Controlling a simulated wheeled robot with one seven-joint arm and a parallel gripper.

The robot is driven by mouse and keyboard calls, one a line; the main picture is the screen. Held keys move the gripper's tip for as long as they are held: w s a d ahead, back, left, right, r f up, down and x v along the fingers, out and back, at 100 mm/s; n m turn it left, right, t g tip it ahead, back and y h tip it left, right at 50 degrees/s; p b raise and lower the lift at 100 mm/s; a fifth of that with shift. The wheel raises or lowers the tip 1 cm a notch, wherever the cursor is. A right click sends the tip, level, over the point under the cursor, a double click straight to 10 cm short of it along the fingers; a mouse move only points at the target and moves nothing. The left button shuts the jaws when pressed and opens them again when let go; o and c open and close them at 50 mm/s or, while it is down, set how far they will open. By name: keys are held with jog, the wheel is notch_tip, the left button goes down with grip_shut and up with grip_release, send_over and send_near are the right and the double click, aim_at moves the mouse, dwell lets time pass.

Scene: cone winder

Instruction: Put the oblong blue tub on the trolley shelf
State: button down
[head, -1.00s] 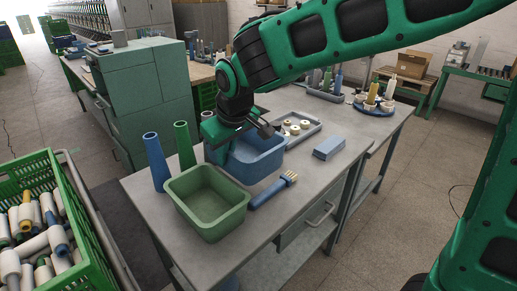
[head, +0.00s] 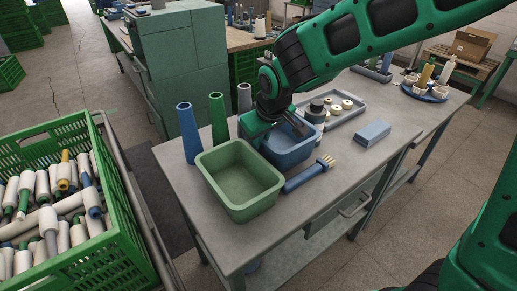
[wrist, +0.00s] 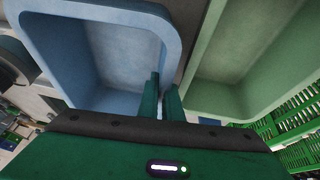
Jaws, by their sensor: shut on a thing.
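The oblong blue tub (head: 292,152) is on the grey workbench, just behind and right of a green tub (head: 240,182). My gripper (head: 262,143) reaches down at the blue tub's left end and partly hides it. In the wrist view the two dark green fingers (wrist: 163,98) are shut on the wall of the blue tub (wrist: 120,55), with one finger inside it. The blue tub looks empty and upright. I cannot tell whether it is lifted off the bench. No trolley shelf can be clearly made out.
A blue-handled brush (head: 308,175), a blue-grey block (head: 372,134) and a grey tray (head: 358,108) lie near the tub. Blue (head: 188,133), green (head: 218,119) and grey cones stand behind. A green crate of bobbins (head: 92,262) is at left, beside a grey rail (head: 128,185).

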jog(key=shift+f, duration=1.25)
jog(key=shift+s+f, duration=0.1)
jog(key=c, duration=2.2)
grip_release()
jog(key=v, duration=1.2)
